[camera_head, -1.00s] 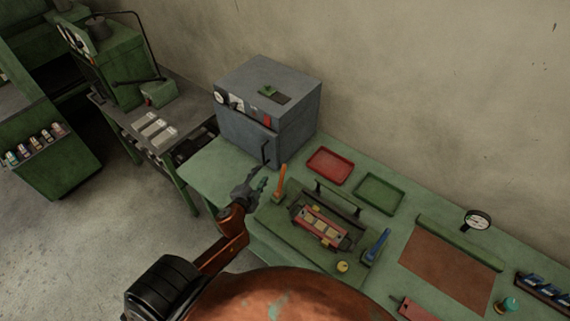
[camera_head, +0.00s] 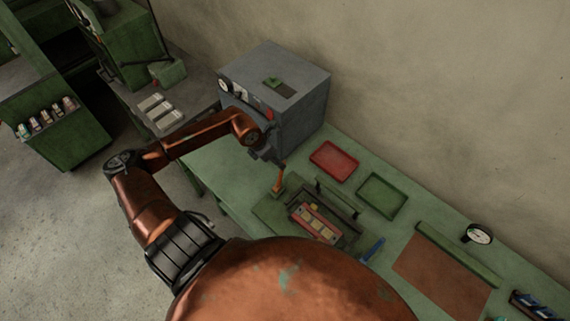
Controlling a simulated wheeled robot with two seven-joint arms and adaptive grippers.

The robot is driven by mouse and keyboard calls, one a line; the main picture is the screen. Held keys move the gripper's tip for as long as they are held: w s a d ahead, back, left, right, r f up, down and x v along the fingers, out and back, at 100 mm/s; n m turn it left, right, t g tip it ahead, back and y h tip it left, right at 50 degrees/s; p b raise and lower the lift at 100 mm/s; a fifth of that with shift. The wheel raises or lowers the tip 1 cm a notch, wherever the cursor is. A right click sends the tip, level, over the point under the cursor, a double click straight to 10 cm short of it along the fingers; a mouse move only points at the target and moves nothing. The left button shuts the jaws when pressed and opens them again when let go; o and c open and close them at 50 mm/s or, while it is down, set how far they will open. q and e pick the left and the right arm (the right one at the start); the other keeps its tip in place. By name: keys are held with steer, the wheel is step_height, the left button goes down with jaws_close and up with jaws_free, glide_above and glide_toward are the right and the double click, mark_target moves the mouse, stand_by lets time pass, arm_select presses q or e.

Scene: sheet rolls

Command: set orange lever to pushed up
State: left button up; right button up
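The orange lever (camera_head: 278,180) stands at the left end of the green press fixture (camera_head: 268,209) on the bench. It is upright with a slight tilt, and its top lies at my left gripper (camera_head: 270,157). My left arm reaches in from the left and bends down over the bench, with the gripper in front of the grey oven. The gripper is small and dark here, so I cannot tell whether its fingers are open or shut, or whether they touch the lever. My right gripper is not in view.
A blue lever (camera_head: 372,250) is at the fixture's right end. The grey oven (camera_head: 300,110) stands close behind my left gripper. A red tray (camera_head: 334,160) and a green tray (camera_head: 382,196) lie behind the fixture. The bench left of the fixture is clear.

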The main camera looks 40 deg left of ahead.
arm_select(q)
steer(key=p, duration=0.1)
glide_above(280, 176)
steer(key=w, duration=0.2)
steer(key=f, duration=0.5)
steer(key=shift+a+f, duration=0.2)
steer(key=shift+f, duration=0.05)
steer(key=shift+w+f, duration=0.15)
steer(key=shift+f, duration=0.25)
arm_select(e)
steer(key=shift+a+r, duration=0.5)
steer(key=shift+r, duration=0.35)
arm_select(q)
steer(key=shift+c, duration=0.3)
jaws_close()
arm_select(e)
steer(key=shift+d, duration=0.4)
